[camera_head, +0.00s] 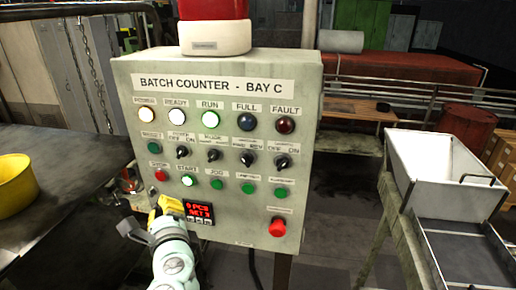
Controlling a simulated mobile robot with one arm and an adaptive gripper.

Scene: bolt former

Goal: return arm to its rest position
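My arm rises from the bottom edge, pale and rounded, in front of the lower left of the control panel (226,235). My gripper (150,218) is at its end, with dark parts on the left and a yellow part near the panel's left edge. The gripper is small and seen from behind, so whether its fingers are open or shut, or touch the panel, cannot be told. The panel reads "BATCH COUNTER - BAY C". Its POWER, READY and RUN lamps glow, as does the green START button (188,181). A small red-lit display (198,210) sits just right of the gripper.
A dark table (60,170) with a yellow bowl (15,184) stands at the left. A white bin (440,165) and a grey tray (460,255) rest on a stand at the right. Open floor shows between the panel and that stand. A red drum (470,127) is behind.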

